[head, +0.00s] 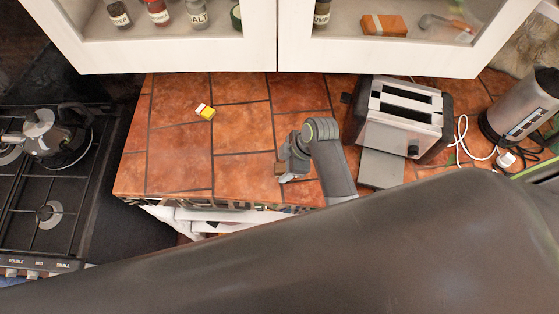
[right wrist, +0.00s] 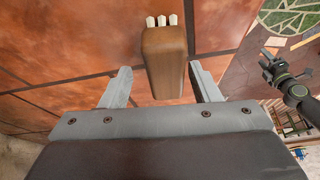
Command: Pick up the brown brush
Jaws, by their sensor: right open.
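The brown brush (right wrist: 165,62) is a brown block with several white tufts at its far end in the right wrist view. My right gripper (right wrist: 160,70) is open, with one finger on each side of the brush's near part. Gaps show between the brush and both fingers. In the head view my right gripper (head: 288,166) is over the tiled counter near its front edge. A small brown part of the brush (head: 279,169) shows beside it; the rest is hidden.
A yellow block with a white end (head: 205,111) lies on the counter (head: 180,160), left of the gripper. A toaster (head: 400,115) stands to the right, with a kettle (head: 525,105) beyond. A stove (head: 45,190) is at left; glass-fronted cabinets (head: 277,60) hang behind.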

